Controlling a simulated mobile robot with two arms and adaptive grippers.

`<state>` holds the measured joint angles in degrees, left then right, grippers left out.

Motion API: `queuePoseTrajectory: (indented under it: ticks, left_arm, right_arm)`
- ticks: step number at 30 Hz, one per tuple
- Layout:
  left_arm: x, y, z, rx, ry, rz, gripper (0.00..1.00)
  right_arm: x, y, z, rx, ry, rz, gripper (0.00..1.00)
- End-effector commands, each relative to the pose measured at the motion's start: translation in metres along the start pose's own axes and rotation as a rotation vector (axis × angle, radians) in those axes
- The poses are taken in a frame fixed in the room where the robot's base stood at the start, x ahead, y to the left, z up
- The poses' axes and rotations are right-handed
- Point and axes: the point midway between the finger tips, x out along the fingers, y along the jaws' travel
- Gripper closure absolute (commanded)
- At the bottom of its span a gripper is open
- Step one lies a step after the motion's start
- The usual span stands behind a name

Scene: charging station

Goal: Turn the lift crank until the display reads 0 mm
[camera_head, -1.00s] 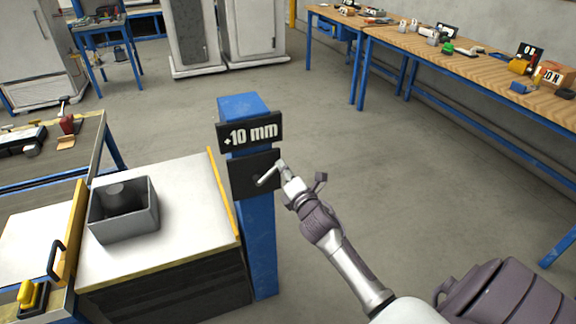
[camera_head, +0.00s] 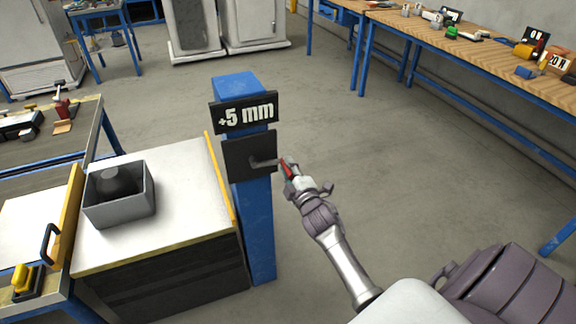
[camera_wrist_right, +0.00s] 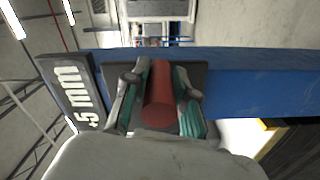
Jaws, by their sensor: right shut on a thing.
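The display (camera_head: 246,113) on the blue post (camera_head: 256,222) reads +5 mm; it also shows sideways in the right wrist view (camera_wrist_right: 74,92). Below it is a dark plate (camera_head: 238,150) with the grey crank arm (camera_head: 262,162) reaching out to the right. My right gripper (camera_head: 288,168) is at the crank's outer end, shut on the red crank handle. In the right wrist view the red handle (camera_wrist_right: 159,98) lies between the two fingers with green pads. My left gripper is not in view.
A lift table with a white top (camera_head: 180,210) stands left of the post, carrying a grey box (camera_head: 119,208) with a dark round part inside. Workbenches stand at the left and along the back right (camera_head: 455,52). The floor right of the post is free.

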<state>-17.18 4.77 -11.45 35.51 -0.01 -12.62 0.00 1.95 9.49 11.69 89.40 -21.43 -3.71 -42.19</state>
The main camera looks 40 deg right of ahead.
Motion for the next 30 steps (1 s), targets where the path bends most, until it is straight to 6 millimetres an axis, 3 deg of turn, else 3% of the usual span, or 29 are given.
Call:
queuePoseTrajectory:
  ticks: [20,21,24,25,30]
  left_arm:
    - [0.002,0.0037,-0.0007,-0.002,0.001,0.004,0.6]
    - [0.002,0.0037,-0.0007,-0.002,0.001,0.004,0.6]
    - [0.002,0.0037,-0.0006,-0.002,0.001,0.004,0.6]
    - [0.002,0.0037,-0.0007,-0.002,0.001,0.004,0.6]
    - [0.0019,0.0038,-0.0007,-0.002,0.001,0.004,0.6]
  right_arm:
    - [-0.0003,-0.0069,0.0025,0.064,-0.003,-0.003,1.0]
    - [-0.0003,-0.0069,0.0025,0.064,-0.003,-0.003,0.7]
    - [-0.0003,-0.0068,0.0023,0.064,-0.003,-0.003,0.54]
    - [-0.0003,-0.0067,0.0022,0.064,-0.002,-0.002,0.49]
    - [-0.0002,-0.0063,0.0016,0.064,-0.001,-0.001,0.48]
